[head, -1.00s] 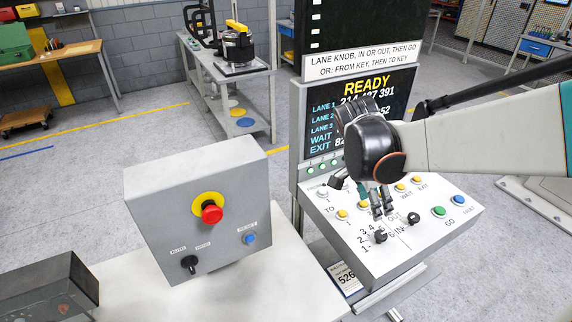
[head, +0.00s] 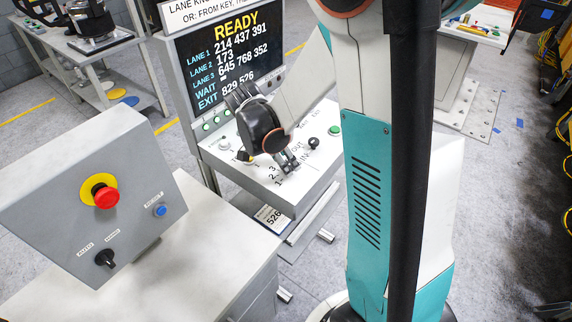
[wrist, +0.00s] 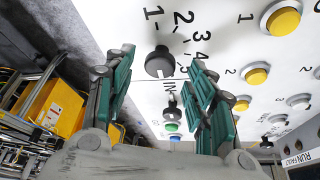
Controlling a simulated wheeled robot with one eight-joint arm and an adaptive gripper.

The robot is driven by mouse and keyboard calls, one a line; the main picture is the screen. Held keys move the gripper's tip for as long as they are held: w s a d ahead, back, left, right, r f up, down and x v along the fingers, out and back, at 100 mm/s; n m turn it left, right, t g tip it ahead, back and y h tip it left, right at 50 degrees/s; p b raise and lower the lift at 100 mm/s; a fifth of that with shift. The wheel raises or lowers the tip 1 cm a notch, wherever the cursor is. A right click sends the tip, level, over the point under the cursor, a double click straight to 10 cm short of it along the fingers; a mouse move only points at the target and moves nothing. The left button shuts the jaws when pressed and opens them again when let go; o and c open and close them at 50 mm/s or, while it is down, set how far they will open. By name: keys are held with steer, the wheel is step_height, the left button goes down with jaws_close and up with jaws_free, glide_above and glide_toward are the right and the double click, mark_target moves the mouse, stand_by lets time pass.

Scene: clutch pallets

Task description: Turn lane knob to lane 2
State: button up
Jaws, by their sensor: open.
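In the head view the fingers hide the lane knob. The black IN/OUT knob (head: 313,143) stands to the right; it also shows in the wrist view (wrist: 172,108).
The display (head: 235,50) reads READY above lane rows. Yellow buttons (wrist: 284,20) line the panel beside the lane numbers. A green button (head: 334,131) is at the right. A grey box with a red stop button (head: 106,197) stands at left. My arm blocks the middle right.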

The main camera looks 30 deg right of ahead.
steer(key=shift+x, duration=1)
steer(key=c, duration=1.1)
steer(key=shift+o, duration=0.2)
